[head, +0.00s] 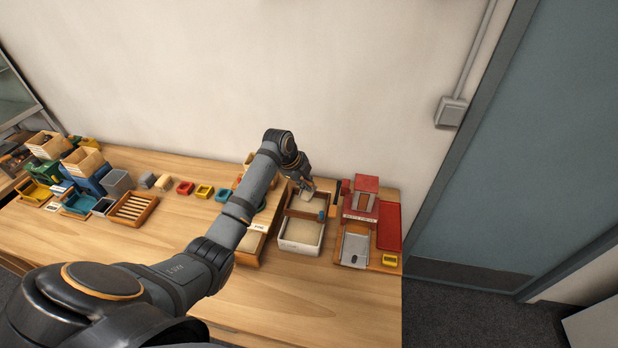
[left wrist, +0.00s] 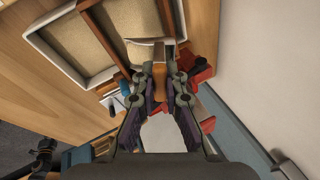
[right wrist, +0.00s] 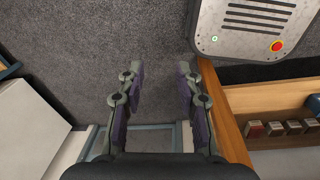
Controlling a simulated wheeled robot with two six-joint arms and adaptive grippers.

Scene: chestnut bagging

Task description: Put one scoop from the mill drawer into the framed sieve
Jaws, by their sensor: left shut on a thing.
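My left gripper (head: 306,184) is shut on the brown handle (left wrist: 161,80) of a scoop, above the far end of the framed sieve. The scoop's pale bowl (left wrist: 146,51) shows just past the fingertips in the left wrist view; I cannot tell how much it holds. The framed sieve has brown wooden rails (left wrist: 98,34) lying over a white-rimmed tray (head: 300,250) with a beige inside. The red mill (head: 364,198) stands to the right, with a grey drawer or tray (head: 355,248) in front. My right gripper (right wrist: 160,72) is open and empty over the floor.
A red panel (head: 388,226) and a yellow box (head: 390,260) lie at the table's right end. A slatted wooden tray (head: 132,209) and several small coloured bins stand to the left. The front of the table is clear. The wall is close behind.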

